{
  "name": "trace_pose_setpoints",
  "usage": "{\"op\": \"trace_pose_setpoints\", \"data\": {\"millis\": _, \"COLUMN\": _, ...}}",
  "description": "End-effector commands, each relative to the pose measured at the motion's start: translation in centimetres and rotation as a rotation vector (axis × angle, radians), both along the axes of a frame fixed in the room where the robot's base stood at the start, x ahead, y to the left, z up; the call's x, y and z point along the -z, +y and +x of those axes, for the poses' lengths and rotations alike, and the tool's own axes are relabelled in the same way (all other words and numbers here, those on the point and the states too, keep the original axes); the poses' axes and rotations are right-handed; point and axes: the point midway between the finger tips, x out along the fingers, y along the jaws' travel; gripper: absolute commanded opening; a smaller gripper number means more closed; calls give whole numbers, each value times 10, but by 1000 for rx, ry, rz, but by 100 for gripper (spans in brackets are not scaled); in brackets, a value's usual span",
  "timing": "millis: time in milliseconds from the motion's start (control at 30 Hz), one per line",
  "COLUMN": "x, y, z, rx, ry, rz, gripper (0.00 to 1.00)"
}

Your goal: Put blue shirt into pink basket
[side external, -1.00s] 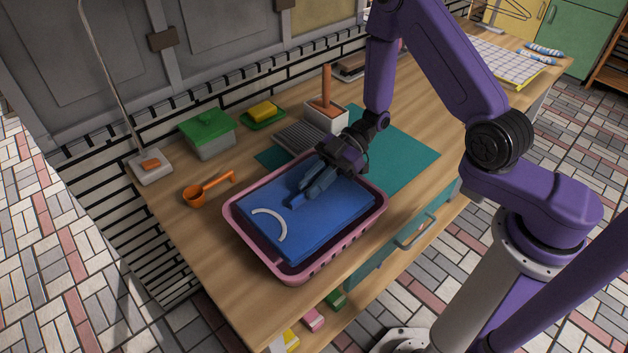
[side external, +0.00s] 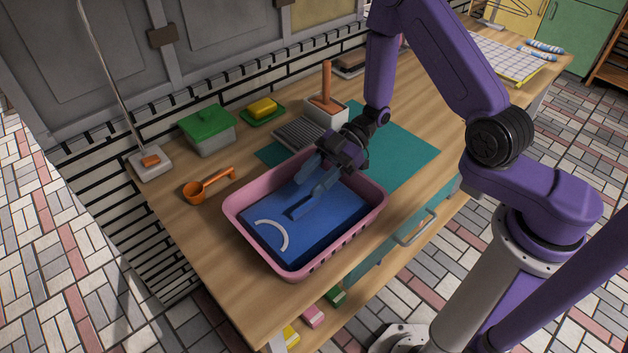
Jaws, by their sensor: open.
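The blue shirt (side external: 310,222) lies folded inside the pink basket (side external: 232,212), with its pale curved collar mark toward the left. The basket sits on the wooden counter. My gripper (side external: 305,198) is open, its fingers spread just over the shirt at the far right part of the basket. I cannot tell whether a fingertip still touches the cloth.
A teal mat (side external: 405,150) lies right of the basket. Behind are an orange scoop (side external: 208,185), a green-lidded box (side external: 207,130), a yellow block (side external: 263,107) on a green dish, and a white holder (side external: 325,112) with an orange handle. The counter's front left is clear.

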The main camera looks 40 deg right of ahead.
Motion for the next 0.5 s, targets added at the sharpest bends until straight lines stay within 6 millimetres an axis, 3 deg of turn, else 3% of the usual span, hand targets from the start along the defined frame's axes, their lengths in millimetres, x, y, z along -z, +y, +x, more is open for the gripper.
{"op": "trace_pose_setpoints", "data": {"millis": 500, "x": -39, "y": -91, "z": 1, "rx": 2, "ry": -2, "rz": 0, "gripper": 42}}
